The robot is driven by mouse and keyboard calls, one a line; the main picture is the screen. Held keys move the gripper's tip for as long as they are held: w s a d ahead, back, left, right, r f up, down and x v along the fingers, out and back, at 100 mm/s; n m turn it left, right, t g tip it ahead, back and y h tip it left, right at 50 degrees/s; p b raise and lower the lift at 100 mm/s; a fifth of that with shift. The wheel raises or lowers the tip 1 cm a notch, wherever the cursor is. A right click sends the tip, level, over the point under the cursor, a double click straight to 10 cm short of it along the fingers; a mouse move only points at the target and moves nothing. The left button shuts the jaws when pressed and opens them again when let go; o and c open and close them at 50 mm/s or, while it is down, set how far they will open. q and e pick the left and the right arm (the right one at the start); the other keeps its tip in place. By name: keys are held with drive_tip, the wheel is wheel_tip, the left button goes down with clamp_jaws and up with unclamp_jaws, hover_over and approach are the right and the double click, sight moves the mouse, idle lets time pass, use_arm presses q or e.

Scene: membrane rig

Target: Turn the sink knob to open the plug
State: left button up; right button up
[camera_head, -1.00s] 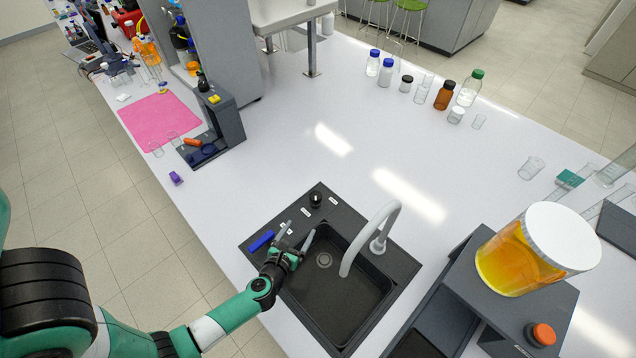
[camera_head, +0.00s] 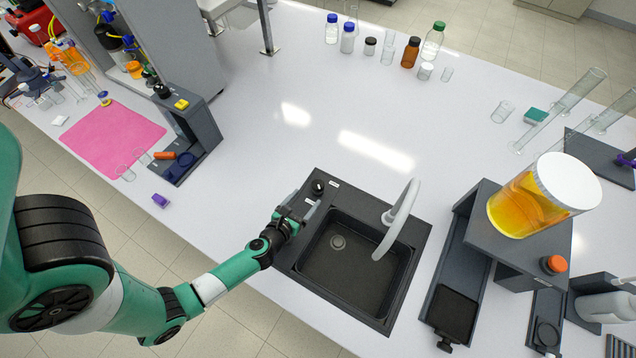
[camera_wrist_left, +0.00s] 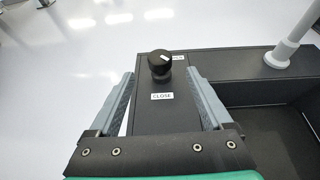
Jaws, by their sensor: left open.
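The sink knob (camera_head: 317,187) is a small round black knob with a white mark, on the far left corner of the dark sink's rim (camera_head: 415,262). In the left wrist view the knob (camera_wrist_left: 159,63) stands ahead of the fingertips, with a "CLOSE" label on its near side and another, partly hidden label behind it. My left gripper (camera_head: 299,202) is open and empty just short of the knob; its fingers (camera_wrist_left: 160,75) lie on either side of the knob's line, apart from it. The drain plug (camera_head: 338,242) is a round disc in the basin floor. My right gripper is not in view.
A dark stand with an orange-filled jar (camera_head: 530,205) is to the right. A pink mat (camera_head: 113,140) and a small dark device (camera_head: 190,135) lie to the left.

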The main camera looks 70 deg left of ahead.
sight(317, 185)
use_arm(q)
drive_tip(key=b+x, duration=0.2)
drive_tip(key=x, duration=0.6)
drive_tip(key=shift+w+a+f, duration=0.2)
drive_tip(key=shift+w+a, duration=0.05)
drive_tip(key=shift+a, duration=0.05)
drive_tip(key=shift+w+a+f, duration=0.1)
drive_tip(key=shift+w+a, duration=0.2)
drive_tip(key=shift+w, duration=0.05)
clamp_jaws()
